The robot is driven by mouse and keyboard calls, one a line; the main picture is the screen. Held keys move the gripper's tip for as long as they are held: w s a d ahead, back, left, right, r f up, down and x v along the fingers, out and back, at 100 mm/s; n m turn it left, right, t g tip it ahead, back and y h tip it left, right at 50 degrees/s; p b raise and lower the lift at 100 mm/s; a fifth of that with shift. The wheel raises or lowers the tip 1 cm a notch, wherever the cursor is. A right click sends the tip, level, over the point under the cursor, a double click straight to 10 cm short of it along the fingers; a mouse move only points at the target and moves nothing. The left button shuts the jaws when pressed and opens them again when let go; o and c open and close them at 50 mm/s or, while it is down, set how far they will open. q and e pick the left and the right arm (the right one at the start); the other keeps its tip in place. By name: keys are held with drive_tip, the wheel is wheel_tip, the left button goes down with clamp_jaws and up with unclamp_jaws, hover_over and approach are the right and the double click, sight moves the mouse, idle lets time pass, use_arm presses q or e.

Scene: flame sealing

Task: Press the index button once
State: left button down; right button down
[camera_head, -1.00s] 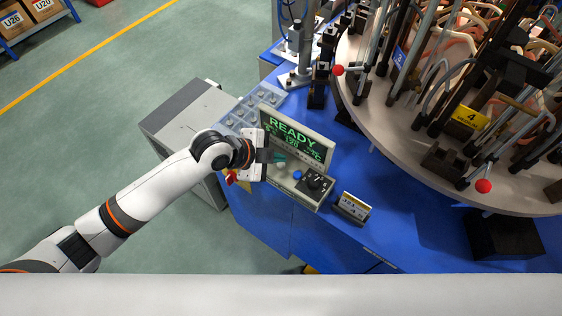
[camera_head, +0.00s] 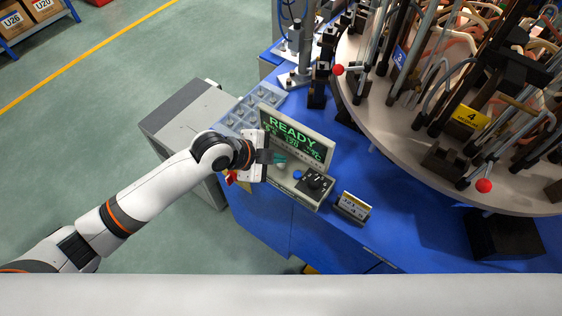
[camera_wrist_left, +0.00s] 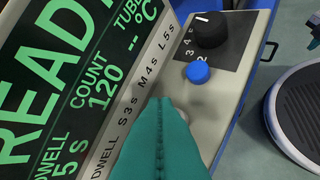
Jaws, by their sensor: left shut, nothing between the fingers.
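The control box (camera_head: 311,183) stands on the blue machine table, with a green-lit READY display (camera_head: 290,133) behind its buttons. A blue button (camera_head: 297,174) sits on its top beside a black dial (camera_head: 315,180). A pale round button (camera_head: 281,167) lies left of the blue one. I cannot read which button is labelled index. My left gripper (camera_head: 282,158) is shut and empty, with teal fingertips over the left part of the box. In the left wrist view the fingers (camera_wrist_left: 160,125) point toward the blue button (camera_wrist_left: 198,72), apart from it, and hide part of the panel.
A large round turntable (camera_head: 400,140) with fixtures and glass tubes fills the right. A small labelled stand (camera_head: 352,207) is right of the box. A grey compartment tray (camera_head: 250,107) lies behind it.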

use_arm(q)
drive_tip(key=shift+f+b, duration=0.3)
drive_tip(key=shift+f, duration=0.45)
idle(0.6)
idle(0.3)
drive_tip(key=shift+r+p, duration=0.95)
wheel_tip(320, 180, up, 5)
drive_tip(key=p, duration=0.4)
drive_tip(key=shift+p, duration=0.35)
idle(0.6)
